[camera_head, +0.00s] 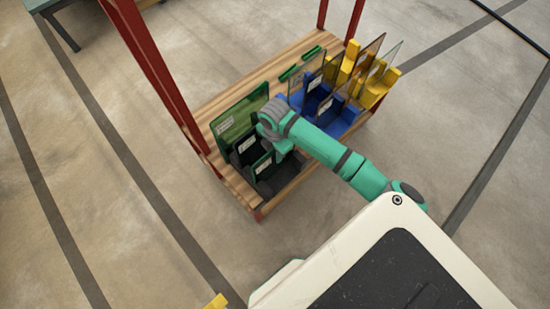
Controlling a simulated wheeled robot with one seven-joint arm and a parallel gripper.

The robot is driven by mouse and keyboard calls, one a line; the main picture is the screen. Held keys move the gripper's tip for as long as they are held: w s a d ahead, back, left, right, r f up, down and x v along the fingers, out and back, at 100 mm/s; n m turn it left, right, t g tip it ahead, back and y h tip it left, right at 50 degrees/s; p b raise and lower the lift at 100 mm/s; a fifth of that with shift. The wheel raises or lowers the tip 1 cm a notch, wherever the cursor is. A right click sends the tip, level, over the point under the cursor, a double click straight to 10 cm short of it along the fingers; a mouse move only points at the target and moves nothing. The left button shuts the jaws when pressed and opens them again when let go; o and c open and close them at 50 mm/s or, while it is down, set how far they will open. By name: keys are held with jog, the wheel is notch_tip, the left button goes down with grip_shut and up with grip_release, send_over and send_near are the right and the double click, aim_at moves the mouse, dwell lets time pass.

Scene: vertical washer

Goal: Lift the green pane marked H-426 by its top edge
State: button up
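The labels are too small to read, so I cannot tell which pane is H-426. My green arm reaches in from the lower right, and its wrist is just right of the green pane, over the rack. My gripper's fingers cannot be made out, so their opening and any contact are hidden.
The wooden bench (236,188) has red posts (160,70) at its left and back. A blue rack (345,120) and a yellow rack (376,90) with upright clear and brown panes stand to the right. Concrete floor around the bench is mostly clear.

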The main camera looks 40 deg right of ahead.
jog(key=shift+f, duration=0.15)
jog(key=shift+c, duration=0.7)
grip_shut()
jog(key=shift+d, duration=0.1)
dwell(0.6)
